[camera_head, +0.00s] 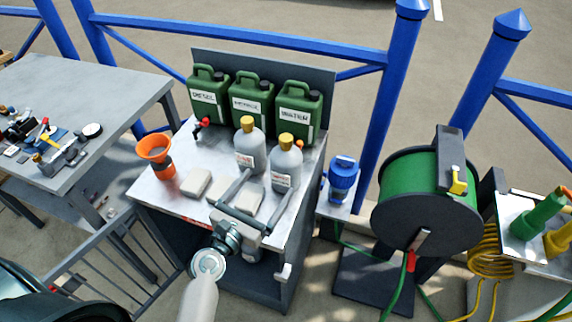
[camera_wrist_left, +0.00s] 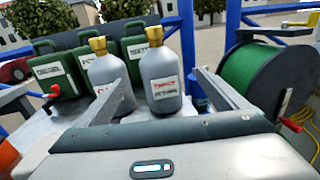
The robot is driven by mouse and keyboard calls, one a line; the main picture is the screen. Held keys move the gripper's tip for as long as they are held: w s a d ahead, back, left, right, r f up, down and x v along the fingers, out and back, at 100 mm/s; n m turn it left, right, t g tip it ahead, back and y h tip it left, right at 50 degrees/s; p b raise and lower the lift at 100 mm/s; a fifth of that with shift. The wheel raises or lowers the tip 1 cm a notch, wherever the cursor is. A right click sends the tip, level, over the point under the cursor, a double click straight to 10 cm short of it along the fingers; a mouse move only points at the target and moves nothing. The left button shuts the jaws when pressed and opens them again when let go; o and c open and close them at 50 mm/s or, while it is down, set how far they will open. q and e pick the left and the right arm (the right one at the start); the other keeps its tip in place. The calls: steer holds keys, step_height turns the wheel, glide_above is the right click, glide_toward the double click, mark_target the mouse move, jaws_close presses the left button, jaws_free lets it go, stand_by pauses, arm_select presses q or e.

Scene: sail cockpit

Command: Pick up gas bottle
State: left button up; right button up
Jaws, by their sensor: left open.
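Two grey gas bottles with yellow caps stand upright side by side on a metal-topped cabinet: the left bottle (camera_head: 250,146) and the right bottle (camera_head: 285,164). They also show in the left wrist view, the left bottle (camera_wrist_left: 103,68) and the right bottle (camera_wrist_left: 158,70), each with a white label. My left gripper (camera_head: 273,183) is open and empty in front of them. In the left wrist view, the right bottle appears between its fingers, and the left finger covers the lower part of the left bottle. I cannot tell whether either finger touches a bottle. My right gripper is not in view.
Green jerrycans (camera_head: 252,99) stand behind the bottles. An orange funnel (camera_head: 157,155) and pale blocks (camera_head: 196,183) sit on the cabinet top (camera_head: 183,152). A blue device (camera_head: 343,174) and a green hose reel (camera_head: 420,200) are to the right. A blue railing runs behind.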

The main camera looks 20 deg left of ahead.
mark_target(279, 169)
arm_select(q)
steer(key=w, duration=0.2)
steer(key=w+d+p, duration=0.1)
steer(key=w, duration=0.2)
steer(key=shift+w, duration=0.35)
steer(key=shift+w+d, duration=0.15)
steer(key=shift+w, duration=0.4)
steer(key=shift+w+d+f+p, duration=0.15)
steer(key=shift+w+f, duration=0.05)
steer(key=shift+w, duration=0.8)
steer(key=shift+w+d+f+p, duration=0.1)
steer(key=shift+w+f+p, duration=0.1)
steer(key=shift+w, duration=0.75)
steer(key=shift+w+d+f, duration=0.1)
steer(key=shift+w+d, duration=0.05)
steer(key=shift+w, duration=0.5)
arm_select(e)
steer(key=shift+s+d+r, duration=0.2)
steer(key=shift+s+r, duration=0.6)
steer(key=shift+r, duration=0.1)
arm_select(q)
steer(key=shift+c, duration=0.4)
